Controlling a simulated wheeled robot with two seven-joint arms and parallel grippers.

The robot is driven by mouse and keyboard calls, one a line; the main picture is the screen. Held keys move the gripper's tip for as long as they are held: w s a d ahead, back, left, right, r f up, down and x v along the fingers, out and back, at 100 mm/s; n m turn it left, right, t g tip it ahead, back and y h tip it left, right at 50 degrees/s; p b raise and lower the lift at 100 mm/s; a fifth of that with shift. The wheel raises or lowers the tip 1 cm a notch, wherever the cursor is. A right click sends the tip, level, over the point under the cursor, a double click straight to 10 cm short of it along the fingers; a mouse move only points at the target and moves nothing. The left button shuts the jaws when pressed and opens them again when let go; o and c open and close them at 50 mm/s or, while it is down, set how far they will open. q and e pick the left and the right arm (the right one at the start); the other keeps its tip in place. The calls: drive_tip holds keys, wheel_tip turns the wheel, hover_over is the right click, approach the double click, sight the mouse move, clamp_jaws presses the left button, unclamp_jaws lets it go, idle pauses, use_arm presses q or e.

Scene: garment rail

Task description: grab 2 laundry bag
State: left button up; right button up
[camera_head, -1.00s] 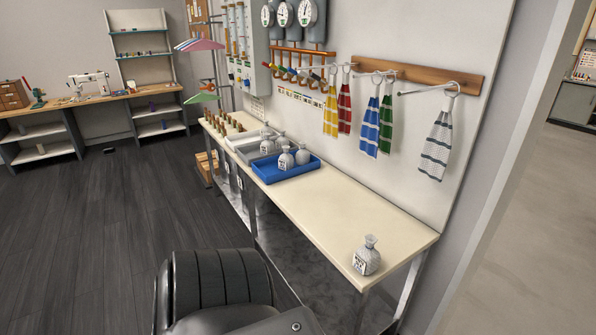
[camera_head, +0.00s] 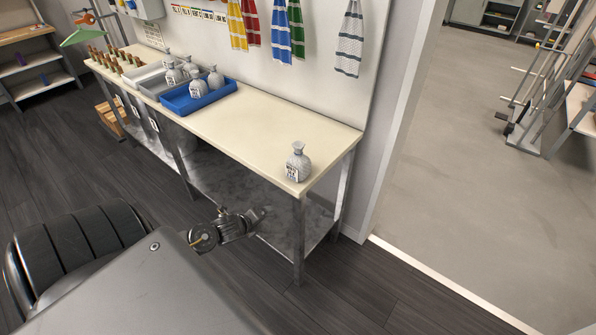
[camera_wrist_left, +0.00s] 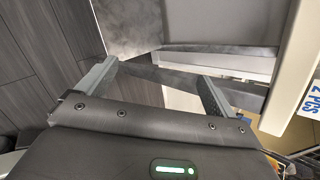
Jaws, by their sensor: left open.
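Grey-white laundry bags with tied necks and printed tags stand on the cream table. One bag (camera_head: 298,163) stands alone near the table's right front corner. Two bags, including one at the front (camera_head: 197,88), stand in the blue tray (camera_head: 203,102). More bags (camera_head: 173,76) stand in the grey tray behind it. My left gripper (camera_head: 258,214) is below and left of the lone bag, outside the table's front edge, apart from every bag. In the left wrist view its two fingers (camera_wrist_left: 157,70) are spread with nothing between them. My right gripper is out of view.
The table (camera_head: 255,127) has a clear top between the blue tray and the lone bag. Its metal leg (camera_head: 299,240) and lower shelf (camera_head: 240,190) are close to my left gripper. Striped towels (camera_head: 349,45) hang above. Open floor (camera_head: 450,160) lies beyond the right wall edge.

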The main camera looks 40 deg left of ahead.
use_arm(q)
drive_tip(key=w+d+r+m+t+b, duration=0.15)
drive_tip(key=w+r+m, duration=0.25)
drive_tip(key=r+m, duration=0.55)
drive_tip(key=m+t+h, duration=0.2)
drive_tip(key=m+t, duration=0.1)
drive_tip(key=m, duration=0.2)
approach(298, 162)
drive_tip(key=a, duration=0.1)
drive_tip(key=x, duration=0.7)
drive_tip(key=shift+s+f+p, duration=0.2)
drive_tip(key=shift+f+p, duration=0.1)
drive_tip(key=shift+p, duration=0.05)
drive_tip(key=shift+f+p+x, duration=0.2)
drive_tip(key=shift+p+x, duration=0.6)
drive_tip(key=shift+x, duration=1.8)
drive_tip(key=shift+s, duration=0.1)
drive_tip(key=c, duration=1.2)
drive_tip(key=shift+r, duration=0.1)
